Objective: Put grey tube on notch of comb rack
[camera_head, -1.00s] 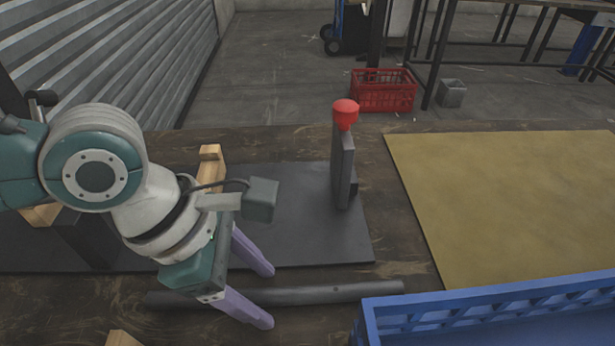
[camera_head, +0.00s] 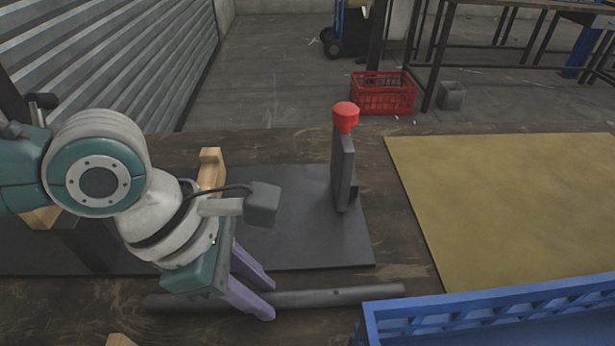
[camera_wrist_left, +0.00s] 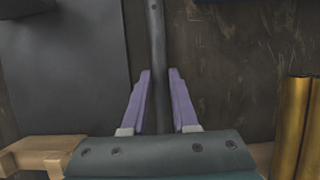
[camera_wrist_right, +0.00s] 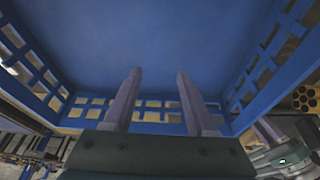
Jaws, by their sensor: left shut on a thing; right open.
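The grey tube (camera_head: 340,293) lies lengthwise along the front of the worktable, before the dark mat. My left gripper (camera_head: 268,300) is shut on the tube left of its middle. In the left wrist view the tube (camera_wrist_left: 157,40) runs between the two purple fingers (camera_wrist_left: 160,85). Wooden pieces (camera_head: 211,168) show behind and beside my left arm and may belong to the comb rack; its notches cannot be made out. Wood also shows in the left wrist view (camera_wrist_left: 45,150). My right gripper (camera_wrist_right: 158,75) is open and empty, facing the blue crate (camera_wrist_right: 150,45); it is outside the head view.
A dark upright press plate with a red knob (camera_head: 345,115) stands on the dark mat (camera_head: 300,235). The blue crate (camera_head: 490,305) is at front right, near the tube's right end. A tan mat (camera_head: 510,195) lies clear at right. Brass-coloured tubes (camera_wrist_left: 305,115) show in the left wrist view.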

